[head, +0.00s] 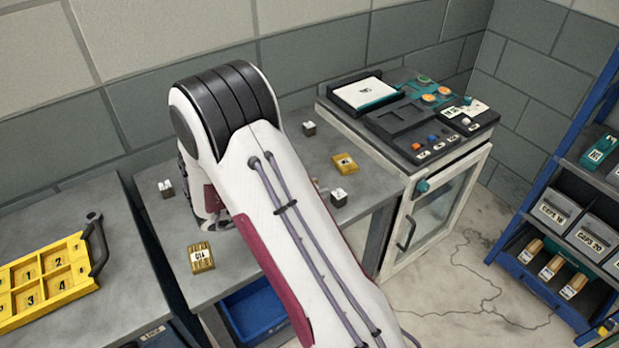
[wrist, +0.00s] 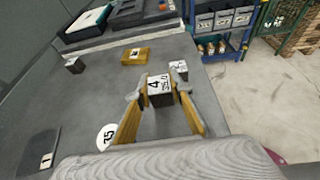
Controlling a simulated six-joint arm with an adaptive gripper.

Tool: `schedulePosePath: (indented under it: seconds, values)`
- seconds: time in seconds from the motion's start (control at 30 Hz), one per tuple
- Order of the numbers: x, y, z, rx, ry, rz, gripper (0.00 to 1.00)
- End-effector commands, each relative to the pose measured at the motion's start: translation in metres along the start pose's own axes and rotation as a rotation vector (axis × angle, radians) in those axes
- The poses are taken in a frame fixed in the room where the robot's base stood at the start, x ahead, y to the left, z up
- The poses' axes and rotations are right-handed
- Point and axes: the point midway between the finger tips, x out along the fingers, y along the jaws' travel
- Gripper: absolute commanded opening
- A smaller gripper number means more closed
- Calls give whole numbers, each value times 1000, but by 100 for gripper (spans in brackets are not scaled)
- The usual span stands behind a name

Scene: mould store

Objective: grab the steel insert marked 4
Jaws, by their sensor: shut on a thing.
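The steel insert marked 4 (wrist: 160,88) is a small dark block with a white label on top. It sits between the fingertips of my gripper (wrist: 163,86) in the wrist view, one finger on each side. My gripper is shut on it. I cannot tell whether the insert rests on the bench or is just clear of it. In the head view my own arm hides the insert and most of the gripper.
Another white-topped block (wrist: 179,67) stands close behind the held insert. A dark block (head: 309,128), a yellow block (head: 345,162), another insert (head: 166,188) and a yellow piece (head: 201,257) are on the grey bench. A yellow numbered tray (head: 45,315) lies left; a cabinet (head: 440,190) adjoins right.

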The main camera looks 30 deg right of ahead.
Motion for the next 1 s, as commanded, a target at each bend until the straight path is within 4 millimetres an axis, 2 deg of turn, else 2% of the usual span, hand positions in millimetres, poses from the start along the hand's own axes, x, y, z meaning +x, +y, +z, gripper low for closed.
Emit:
schedulePosePath:
  seconds: [0.3,1.0]
  values:
    - [-7,-16,-2,1,-1,0,0]
    - [-6,-18,-2,2,-1,-4,0]
